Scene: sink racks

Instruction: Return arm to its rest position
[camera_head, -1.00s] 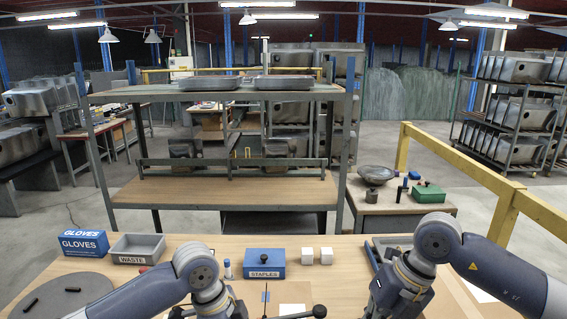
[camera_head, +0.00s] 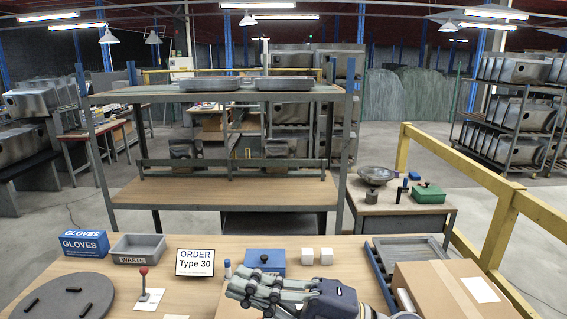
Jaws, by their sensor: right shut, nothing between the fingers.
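My right gripper (camera_head: 243,291) is low at the front middle of the wooden table in the head view. Its grey fingers point left, and its dark wrist runs off to the lower right. The fingers are shut with nothing between them. They cover the lower front of the blue staples box (camera_head: 265,258). My left gripper and arm are out of view.
Left on the table are a gloves box (camera_head: 84,243), waste tray (camera_head: 138,247), round dark plate (camera_head: 64,298), red-knobbed stand (camera_head: 144,283) and order sign (camera_head: 195,262). Right are two white cubes (camera_head: 326,256), a grey tray (camera_head: 412,242) and a cardboard box (camera_head: 455,292).

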